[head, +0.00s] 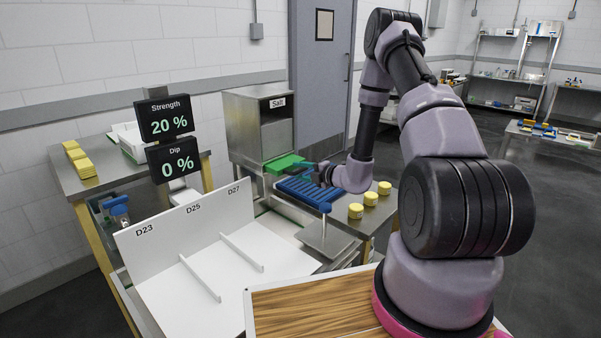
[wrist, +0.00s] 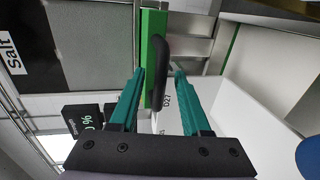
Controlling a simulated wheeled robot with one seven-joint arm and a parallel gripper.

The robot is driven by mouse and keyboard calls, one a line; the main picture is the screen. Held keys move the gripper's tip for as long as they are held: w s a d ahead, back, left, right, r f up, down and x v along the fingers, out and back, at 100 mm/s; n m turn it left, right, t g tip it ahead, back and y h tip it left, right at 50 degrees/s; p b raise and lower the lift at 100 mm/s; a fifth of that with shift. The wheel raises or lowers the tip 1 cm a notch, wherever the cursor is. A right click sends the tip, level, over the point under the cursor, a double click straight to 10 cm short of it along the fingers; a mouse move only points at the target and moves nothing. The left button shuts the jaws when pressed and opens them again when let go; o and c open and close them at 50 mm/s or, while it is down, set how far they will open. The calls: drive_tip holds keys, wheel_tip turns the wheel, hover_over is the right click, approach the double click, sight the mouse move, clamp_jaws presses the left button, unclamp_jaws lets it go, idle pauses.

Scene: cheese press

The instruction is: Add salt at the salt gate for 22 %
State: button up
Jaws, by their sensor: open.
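The salt hopper (head: 248,128) is a steel box with a "Salt" label (head: 278,102); the label also shows in the wrist view (wrist: 12,52). A green salt gate (head: 283,162) sits at its lower front. In the wrist view, the gate is a green bar (wrist: 152,30) with a black curved handle (wrist: 160,50). My gripper (head: 304,167) is at the gate. Its teal fingers are open, one on each side of the handle in the wrist view (wrist: 159,74); I cannot tell whether they touch it. The Strength display (head: 168,118) reads 20 %.
A Dip display (head: 173,160) reads 0 %. A white tray (head: 215,262) marked D23, D25, D27 stands in front. A blue slatted rack (head: 305,190) lies right of the gate, with yellow cheeses (head: 371,198) beside it.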

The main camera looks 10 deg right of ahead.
drive_tip(key=v, duration=1)
drive_tip(key=shift+s+d+r, duration=0.15)
drive_tip(key=shift+s, duration=0.1)
drive_tip(key=c, duration=0.7)
drive_tip(key=n, duration=0.2)
drive_tip(key=s+d+n, duration=0.1)
drive_tip(key=n, duration=0.1)
drive_tip(key=shift+s+r, duration=0.15)
clamp_jaws()
drive_tip(key=s+d+r+n, duration=0.1)
drive_tip(key=s+d+n, duration=0.25)
drive_tip(key=n, duration=1.05)
drive_tip(key=x, duration=1.3)
drive_tip(key=shift+a+f, duration=0.1)
drive_tip(key=shift+a, duration=0.5)
